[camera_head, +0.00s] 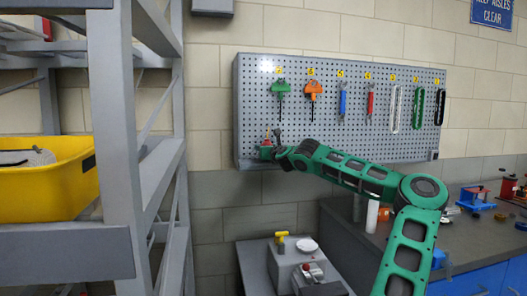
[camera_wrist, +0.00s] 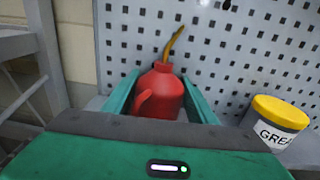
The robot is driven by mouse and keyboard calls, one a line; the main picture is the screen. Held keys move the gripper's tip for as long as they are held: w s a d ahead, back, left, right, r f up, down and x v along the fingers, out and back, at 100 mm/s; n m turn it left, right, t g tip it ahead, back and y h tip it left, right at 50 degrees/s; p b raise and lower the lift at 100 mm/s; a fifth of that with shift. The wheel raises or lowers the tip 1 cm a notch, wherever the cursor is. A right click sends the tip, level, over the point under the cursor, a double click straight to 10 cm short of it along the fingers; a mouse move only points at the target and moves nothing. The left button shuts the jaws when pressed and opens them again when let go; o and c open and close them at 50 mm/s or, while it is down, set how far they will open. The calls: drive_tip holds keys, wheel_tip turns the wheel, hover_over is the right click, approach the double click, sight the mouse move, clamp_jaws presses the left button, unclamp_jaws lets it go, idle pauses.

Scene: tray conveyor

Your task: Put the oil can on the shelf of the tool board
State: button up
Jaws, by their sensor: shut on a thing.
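The oil can (camera_wrist: 160,93) is red with a thin yellow-brown spout that leans up to the right. It sits between the two green fingers of my gripper (camera_wrist: 158,95) in the wrist view, upright and close in front of the perforated board. In the head view my gripper (camera_head: 267,152) is at the lower left of the tool board (camera_head: 340,120), and the can shows there only as a small red patch. The grey shelf (camera_wrist: 215,124) runs along the board's foot. I cannot tell whether the can's base touches it.
A grease tub with a yellow lid (camera_wrist: 281,111) stands on the shelf to the right of the can. Several tools hang on the board above. A grey rack (camera_head: 160,150) with a yellow bin (camera_head: 75,190) stands at left. A workbench (camera_head: 470,232) is at right.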

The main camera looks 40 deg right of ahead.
drive_tip(key=shift+f, duration=0.4)
drive_tip(key=o, duration=1.4)
drive_tip(key=v, duration=1)
drive_tip(key=shift+s+a, duration=0.25)
drive_tip(key=shift+s, duration=0.05)
drive_tip(key=shift+f, duration=0.15)
